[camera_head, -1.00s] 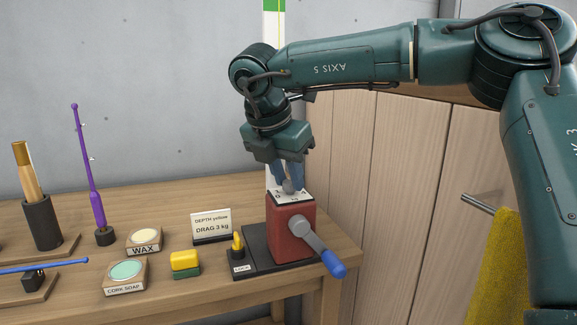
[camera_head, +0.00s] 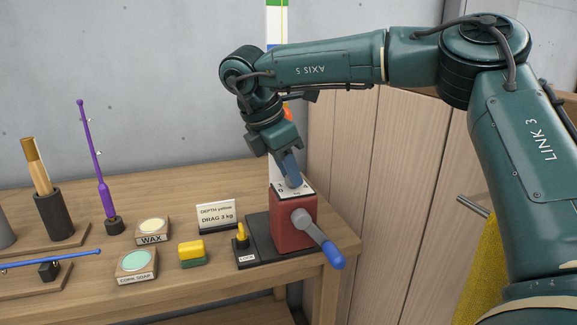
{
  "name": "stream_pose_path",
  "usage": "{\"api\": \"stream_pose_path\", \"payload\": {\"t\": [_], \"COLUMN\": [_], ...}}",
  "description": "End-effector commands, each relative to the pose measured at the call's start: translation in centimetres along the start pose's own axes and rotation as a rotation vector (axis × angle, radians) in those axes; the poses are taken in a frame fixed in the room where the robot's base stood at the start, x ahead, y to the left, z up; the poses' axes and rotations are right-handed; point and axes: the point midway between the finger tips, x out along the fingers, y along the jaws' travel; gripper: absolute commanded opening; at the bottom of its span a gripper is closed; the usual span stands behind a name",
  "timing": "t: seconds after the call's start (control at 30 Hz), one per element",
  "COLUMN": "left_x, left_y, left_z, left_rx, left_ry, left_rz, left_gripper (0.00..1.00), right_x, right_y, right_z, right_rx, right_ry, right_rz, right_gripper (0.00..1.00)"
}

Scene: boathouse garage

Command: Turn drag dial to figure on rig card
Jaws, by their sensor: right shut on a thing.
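The red reel box (camera_head: 295,227) stands on a black base at the right end of the bench, with a blue-handled crank (camera_head: 319,239) on its front. A white dial plate (camera_head: 283,191) with dark marks lies on its top; the dial knob is hidden between the fingers. My right gripper (camera_head: 293,180) is shut on the dial knob from above, its wrist tilted. The rig card (camera_head: 216,216) stands behind the base to the left and reads "DEPTH yellow, DRAG 3 kg". My left gripper is not in view.
A yellow lock lever (camera_head: 241,236) stands at the base's left. A yellow-and-green block (camera_head: 192,253), a wax tin (camera_head: 152,230) and a cork soap tin (camera_head: 136,265) sit further left. Rods in holders stand at the far left. A wooden panel (camera_head: 400,200) is close on the right.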

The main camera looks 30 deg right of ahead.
Motion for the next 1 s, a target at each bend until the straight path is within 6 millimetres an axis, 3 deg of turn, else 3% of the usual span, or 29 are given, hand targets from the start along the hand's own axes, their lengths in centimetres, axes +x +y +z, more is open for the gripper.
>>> {"api": "stream_pose_path", "payload": {"t": [0.27, 0.3, 0.53, 0.83, 1.0], "left_x": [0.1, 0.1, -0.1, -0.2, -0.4], "left_y": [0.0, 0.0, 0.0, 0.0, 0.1], "left_z": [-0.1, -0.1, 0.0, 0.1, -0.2], "left_rx": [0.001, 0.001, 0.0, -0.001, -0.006], "left_ry": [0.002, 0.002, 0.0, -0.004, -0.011], "left_rz": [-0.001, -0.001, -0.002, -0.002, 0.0], "left_gripper": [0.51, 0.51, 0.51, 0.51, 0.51], "right_x": [0.1, 0.1, 0.1, -0.2, -2.2], "right_y": [0.0, 0.0, 0.0, 0.0, 0.1], "right_z": [-0.1, -0.1, 0.0, 0.0, 0.0], "right_rx": [-0.001, -0.002, -0.002, -0.002, -0.003], "right_ry": [0.001, 0.001, 0.001, 0.001, 0.003], "right_rz": [-0.002, -0.002, -0.001, 0.0, 0.002], "right_gripper": [0.02, 0.27, 0.46, 0.46, 0.46]}}
